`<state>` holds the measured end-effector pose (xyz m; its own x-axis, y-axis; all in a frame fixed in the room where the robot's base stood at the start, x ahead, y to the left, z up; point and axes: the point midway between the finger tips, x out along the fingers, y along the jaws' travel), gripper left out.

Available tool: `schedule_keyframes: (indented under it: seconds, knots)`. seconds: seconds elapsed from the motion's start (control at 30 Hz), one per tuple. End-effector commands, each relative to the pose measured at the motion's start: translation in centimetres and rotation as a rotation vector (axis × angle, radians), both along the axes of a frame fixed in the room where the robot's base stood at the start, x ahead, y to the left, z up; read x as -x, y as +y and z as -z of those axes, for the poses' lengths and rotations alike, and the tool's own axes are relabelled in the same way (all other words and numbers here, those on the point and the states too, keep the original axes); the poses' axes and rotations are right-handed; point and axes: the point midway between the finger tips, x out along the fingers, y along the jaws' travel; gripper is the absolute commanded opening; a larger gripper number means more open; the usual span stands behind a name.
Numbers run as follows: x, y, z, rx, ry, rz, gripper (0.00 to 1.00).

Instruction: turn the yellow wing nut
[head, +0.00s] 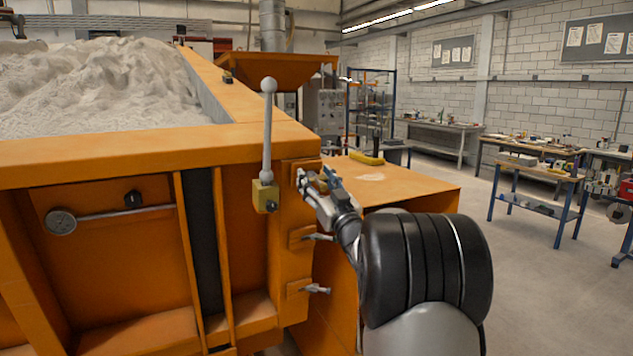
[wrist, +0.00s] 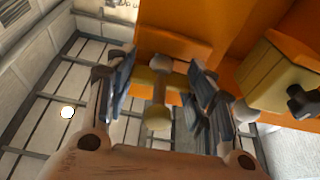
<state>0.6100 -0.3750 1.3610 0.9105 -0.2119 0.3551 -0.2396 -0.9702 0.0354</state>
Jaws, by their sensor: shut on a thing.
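The yellow wing nut (wrist: 159,88) shows in the wrist view, in front of an orange plate (wrist: 172,45). Its wings lie roughly level across the picture, and a rounded stem end points toward the camera. My gripper (wrist: 160,78) has one blue-padded finger at each end of the wings and is shut on the nut. In the head view my gripper (head: 318,183) reaches the upper plate at the sandbed's right corner. There the fingers hide most of the nut.
Below my gripper are two grey clamps (head: 318,237) (head: 317,289). A yellow block (head: 264,196) with an upright ball-topped lever (head: 268,120) stands close left. The orange sandbed (head: 110,150) fills the left. Open floor (head: 540,270) lies to the right.

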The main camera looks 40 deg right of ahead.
Motion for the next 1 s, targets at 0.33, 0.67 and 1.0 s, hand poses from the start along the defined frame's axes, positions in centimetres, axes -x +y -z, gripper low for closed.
schedule_keyframes:
  seconds: [0.33,0.67,1.0]
  knots:
    - [0.0,0.0,-0.1,0.003,-0.002,0.000,0.64]
    - [0.0,0.0,0.0,0.002,-0.001,0.001,0.70]
    - [3.1,0.6,1.1,0.000,0.001,0.003,0.70]
